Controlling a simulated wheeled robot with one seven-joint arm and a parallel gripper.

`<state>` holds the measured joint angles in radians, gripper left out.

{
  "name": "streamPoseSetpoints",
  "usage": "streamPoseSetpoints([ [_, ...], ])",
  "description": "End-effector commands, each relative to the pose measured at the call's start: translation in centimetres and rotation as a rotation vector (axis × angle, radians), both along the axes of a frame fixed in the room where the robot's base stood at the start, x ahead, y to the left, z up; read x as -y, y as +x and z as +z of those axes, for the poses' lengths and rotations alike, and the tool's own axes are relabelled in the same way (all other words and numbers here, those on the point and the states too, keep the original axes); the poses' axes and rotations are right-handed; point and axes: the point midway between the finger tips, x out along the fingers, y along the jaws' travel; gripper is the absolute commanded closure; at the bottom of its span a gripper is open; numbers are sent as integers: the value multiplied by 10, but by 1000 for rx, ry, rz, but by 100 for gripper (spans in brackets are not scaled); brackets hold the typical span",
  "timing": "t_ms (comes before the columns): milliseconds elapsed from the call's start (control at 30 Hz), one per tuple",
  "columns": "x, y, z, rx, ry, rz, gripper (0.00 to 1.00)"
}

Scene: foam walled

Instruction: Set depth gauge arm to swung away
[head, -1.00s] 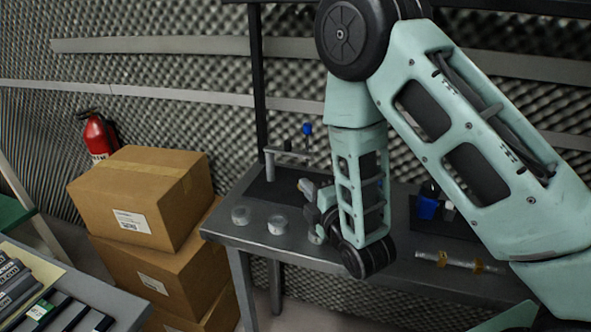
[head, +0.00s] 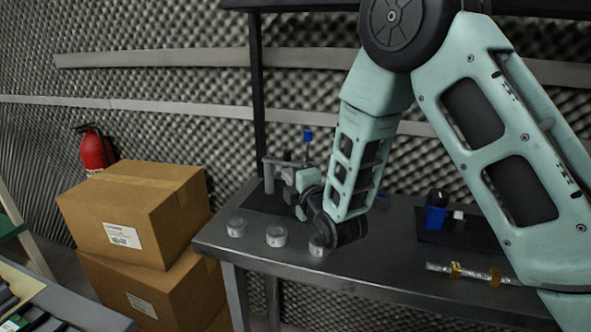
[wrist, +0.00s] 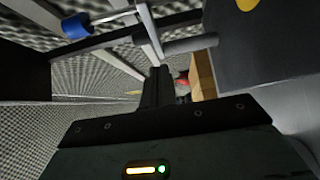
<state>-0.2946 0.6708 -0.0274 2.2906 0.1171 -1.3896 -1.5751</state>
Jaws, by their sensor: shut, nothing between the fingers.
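The depth gauge stands on a dark base plate (head: 262,199) at the left of the metal bench. It has a grey upright post (head: 268,178), a grey horizontal arm (head: 282,162) reaching right from it, and a thin rod with a blue tip (head: 307,136). In the wrist view the blue tip (wrist: 76,27) is at upper left, with a grey bar (wrist: 190,45) crossing ahead of the fingers. My gripper (head: 288,175) is beside the post, just below the horizontal arm. Its fingers (wrist: 158,85) are together and empty. Contact with the gauge cannot be told.
A blue device (head: 435,217) on a dark mat and a taped clear tube (head: 466,272) are at right. Cardboard boxes (head: 130,215) stand left of the bench.

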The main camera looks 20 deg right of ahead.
Motion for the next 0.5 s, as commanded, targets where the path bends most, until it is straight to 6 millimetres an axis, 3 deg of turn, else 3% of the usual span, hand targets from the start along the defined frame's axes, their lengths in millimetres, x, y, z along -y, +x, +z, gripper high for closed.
streamPoseSetpoints([
  [200,19,23,1,0,1,-3,100],
  [500,24,30,0,0,0,-1,100],
])
